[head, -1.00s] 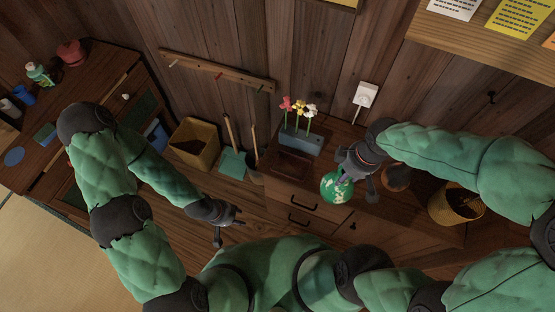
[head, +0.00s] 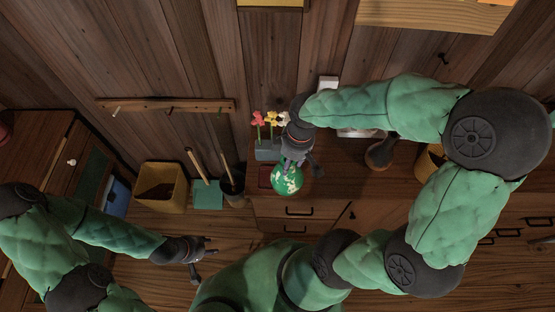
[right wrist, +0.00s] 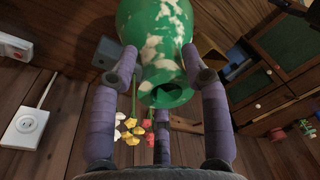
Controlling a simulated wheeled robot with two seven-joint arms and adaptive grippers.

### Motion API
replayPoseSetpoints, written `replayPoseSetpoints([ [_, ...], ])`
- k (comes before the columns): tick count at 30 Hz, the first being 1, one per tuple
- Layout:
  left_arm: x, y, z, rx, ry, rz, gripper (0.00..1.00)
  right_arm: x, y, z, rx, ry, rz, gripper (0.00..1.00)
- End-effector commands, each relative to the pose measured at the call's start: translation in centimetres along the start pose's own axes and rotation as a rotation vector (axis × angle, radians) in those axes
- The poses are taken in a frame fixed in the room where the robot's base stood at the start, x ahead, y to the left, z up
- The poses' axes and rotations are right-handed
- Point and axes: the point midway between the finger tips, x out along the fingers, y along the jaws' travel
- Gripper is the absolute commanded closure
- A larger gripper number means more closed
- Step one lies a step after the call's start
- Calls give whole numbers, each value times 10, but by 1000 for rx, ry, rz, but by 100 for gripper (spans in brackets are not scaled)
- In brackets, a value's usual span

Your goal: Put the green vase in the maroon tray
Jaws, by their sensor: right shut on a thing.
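The green vase (head: 287,181) with cream patches is in my right gripper (head: 297,163), which is shut on it. In the right wrist view the vase (right wrist: 150,30) sits between the fingers, its dark mouth toward the camera. The maroon tray (head: 264,176) lies on the wooden cabinet top. In the head view only its left part shows; the vase and gripper cover the rest. The vase overlaps the tray's right side in the picture; I cannot tell how high it is above it. My left gripper (head: 208,260) is open and empty, low at the left.
A grey-blue planter (head: 267,150) with flowers stands just behind the tray. A brown round vessel (head: 380,155) stands on the cabinet at the right. A yellow bin (head: 160,187) and a dark pot (head: 232,188) stand left of the cabinet.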

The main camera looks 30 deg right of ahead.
Motion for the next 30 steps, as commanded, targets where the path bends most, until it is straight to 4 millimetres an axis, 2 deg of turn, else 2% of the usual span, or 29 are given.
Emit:
replayPoseSetpoints([
  [4,7,-3,0,0,0,0,60,17,20,-21,0,-1,-1,100],
  [9,16,-6,-1,0,0,0,60,47,36,-34,1,-1,-1,100],
  [12,19,-7,-1,0,0,0,60,58,43,-40,2,0,0,100],
  [20,22,-8,-1,0,1,0,60,69,51,-47,1,1,1,100],
  [27,30,-11,-2,0,1,0,60,99,56,-47,1,-1,0,100],
  [30,32,-11,-2,0,1,0,60,106,56,-47,1,1,1,100],
])
